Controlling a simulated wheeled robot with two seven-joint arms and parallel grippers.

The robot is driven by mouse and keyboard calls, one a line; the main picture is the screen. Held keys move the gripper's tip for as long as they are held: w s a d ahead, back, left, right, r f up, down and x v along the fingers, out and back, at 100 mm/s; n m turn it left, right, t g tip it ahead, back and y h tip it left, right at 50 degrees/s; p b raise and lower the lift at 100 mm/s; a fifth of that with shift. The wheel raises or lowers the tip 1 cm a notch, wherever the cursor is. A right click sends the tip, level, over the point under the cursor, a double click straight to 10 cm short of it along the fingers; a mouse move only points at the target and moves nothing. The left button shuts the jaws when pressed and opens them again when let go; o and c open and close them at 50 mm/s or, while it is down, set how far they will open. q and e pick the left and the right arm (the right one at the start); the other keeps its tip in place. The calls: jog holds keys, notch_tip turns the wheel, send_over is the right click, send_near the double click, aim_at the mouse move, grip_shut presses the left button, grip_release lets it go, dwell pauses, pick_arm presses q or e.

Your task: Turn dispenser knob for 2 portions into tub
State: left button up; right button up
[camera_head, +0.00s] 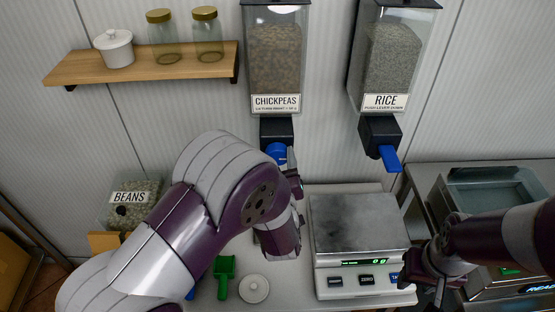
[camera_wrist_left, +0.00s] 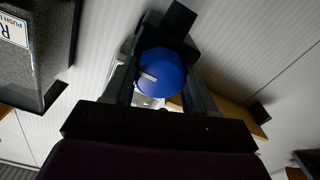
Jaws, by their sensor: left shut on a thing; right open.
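The chickpeas dispenser (camera_head: 275,58) hangs on the wall, with a black outlet and a blue knob (camera_head: 277,152) below its label. My left gripper (camera_head: 290,168) is shut on this knob. In the left wrist view the round blue knob (camera_wrist_left: 160,72) with a short white mark sits between the two dark fingers. My left arm hides the area below the outlet, and I cannot make out a tub there. My right gripper (camera_head: 428,280) is open and empty at the lower right, beside the scale.
A scale (camera_head: 355,222) reading 0 g stands on the counter. The rice dispenser (camera_head: 388,60) with a blue lever (camera_head: 389,158) hangs to the right. A green scoop (camera_head: 224,276), a white round lid-like piece (camera_head: 254,288) and a beans bin (camera_head: 130,200) lie left. A shelf (camera_head: 150,63) holds jars.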

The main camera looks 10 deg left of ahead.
pick_arm(q)
jog(key=shift+a+m+p, duration=0.1)
jog(key=shift+m+p, duration=1.9)
jog(key=shift+m, duration=6.6)
jog(key=o, duration=1.1)
jog(key=shift+c, duration=0.2)
